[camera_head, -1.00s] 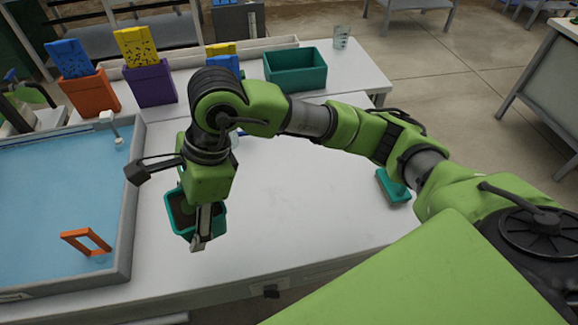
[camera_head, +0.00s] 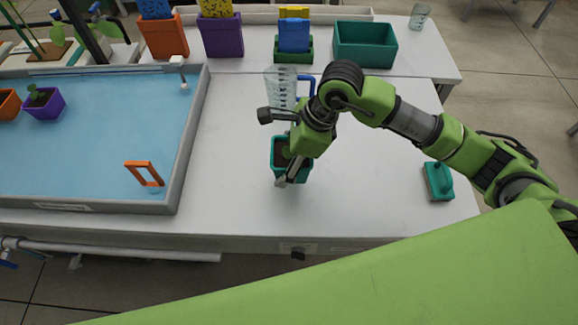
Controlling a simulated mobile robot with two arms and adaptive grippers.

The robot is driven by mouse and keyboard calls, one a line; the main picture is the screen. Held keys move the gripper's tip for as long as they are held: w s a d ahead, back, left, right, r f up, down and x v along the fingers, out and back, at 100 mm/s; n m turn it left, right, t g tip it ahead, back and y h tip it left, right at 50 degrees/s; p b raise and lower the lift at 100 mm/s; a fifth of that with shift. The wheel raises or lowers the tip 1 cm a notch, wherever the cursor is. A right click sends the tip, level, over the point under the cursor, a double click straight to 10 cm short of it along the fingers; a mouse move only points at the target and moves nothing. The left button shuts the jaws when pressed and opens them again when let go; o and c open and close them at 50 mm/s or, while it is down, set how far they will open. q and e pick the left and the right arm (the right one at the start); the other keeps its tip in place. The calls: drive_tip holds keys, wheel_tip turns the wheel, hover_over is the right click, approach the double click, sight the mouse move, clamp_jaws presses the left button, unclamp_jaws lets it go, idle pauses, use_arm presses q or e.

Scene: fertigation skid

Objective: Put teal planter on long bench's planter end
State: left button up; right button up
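The teal planter (camera_head: 278,158), with dark soil inside, is in the middle of the head view, over the white bench top (camera_head: 235,130). My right gripper (camera_head: 290,172) reaches down onto it from above, its fingers at the planter's near wall and apparently shut on it. The gripper and wrist hide part of the planter. I cannot tell whether the planter's base touches the bench. My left gripper is not in view.
A clear jug (camera_head: 281,88) stands just behind my wrist. A teal brush (camera_head: 438,181) lies to the right. Coloured bins and a teal box (camera_head: 364,45) line the back.

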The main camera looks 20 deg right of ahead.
drive_tip(key=shift+w+d+f, duration=0.15)
drive_tip(key=shift+d+f, duration=0.3)
drive_tip(key=shift+f, duration=0.05)
drive_tip(key=f+p, duration=0.1)
drive_tip(key=f, duration=0.2)
drive_tip(key=shift+d+f, duration=0.1)
drive_tip(key=shift+d, duration=0.1)
drive_tip(key=shift+w+f, duration=0.1)
drive_tip(key=shift+f, duration=0.1)
drive_tip(key=o, duration=0.8)
drive_tip(key=shift+f, duration=0.2)
drive_tip(key=o, duration=0.5)
drive_tip(key=shift+r, duration=0.1)
